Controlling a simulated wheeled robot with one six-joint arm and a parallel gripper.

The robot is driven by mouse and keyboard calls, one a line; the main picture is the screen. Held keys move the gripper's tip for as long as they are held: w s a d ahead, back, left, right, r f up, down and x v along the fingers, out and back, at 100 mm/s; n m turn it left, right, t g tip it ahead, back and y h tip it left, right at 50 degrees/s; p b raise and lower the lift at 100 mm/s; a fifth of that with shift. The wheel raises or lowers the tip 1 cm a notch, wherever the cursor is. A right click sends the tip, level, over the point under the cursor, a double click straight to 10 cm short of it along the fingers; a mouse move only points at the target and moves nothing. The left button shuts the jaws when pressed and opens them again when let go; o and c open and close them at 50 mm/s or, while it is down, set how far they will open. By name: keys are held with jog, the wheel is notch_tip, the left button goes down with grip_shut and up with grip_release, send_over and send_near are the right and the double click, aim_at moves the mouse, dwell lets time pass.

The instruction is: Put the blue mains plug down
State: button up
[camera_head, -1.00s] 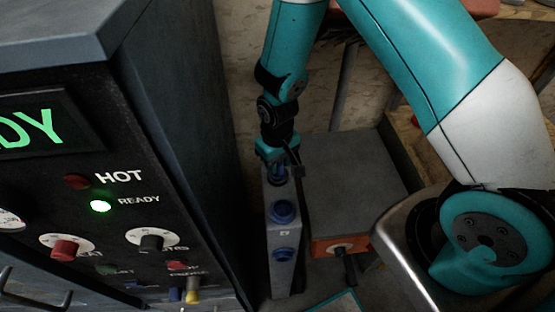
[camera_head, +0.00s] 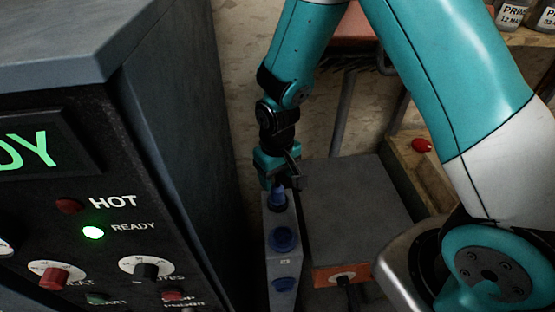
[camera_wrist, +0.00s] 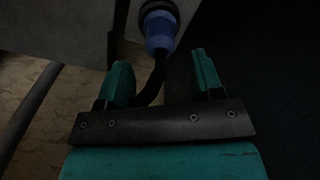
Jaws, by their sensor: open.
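The blue mains plug (camera_head: 278,196) stands at the far end of the grey socket strip (camera_head: 284,262), in or on its farthest socket; I cannot tell how deep it sits. In the wrist view the blue plug (camera_wrist: 158,32) is ahead of the fingertips, against the grey face, with a dark cable running back from it between the fingers. My gripper (camera_head: 279,180) is just above the plug in the head view. In the wrist view my gripper (camera_wrist: 162,75) is open, its teal fingers apart and clear of the plug, with nothing between them but the cable.
Two blue sockets (camera_head: 284,240) show nearer on the strip. A grey box with an orange front (camera_head: 342,275) stands right of it. The dark oven panel (camera_head: 100,230) rises close on the left. A red object (camera_head: 422,146) lies at the right.

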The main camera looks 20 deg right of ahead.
notch_tip(320, 180, up, 7)
jog(key=shift+f+b, duration=0.1)
jog(key=shift+b, duration=0.55)
jog(key=s+a+r+n+y, duration=0.2)
jog(key=s+r, duration=0.6)
jog(key=s, duration=0.1)
jog(key=s+a+r+n+y, duration=0.2)
jog(key=s+r, duration=0.5)
jog(key=s, duration=0.2)
jog(key=shift+s+a+r+n, duration=0.3)
jog(key=shift+s+r, duration=0.1)
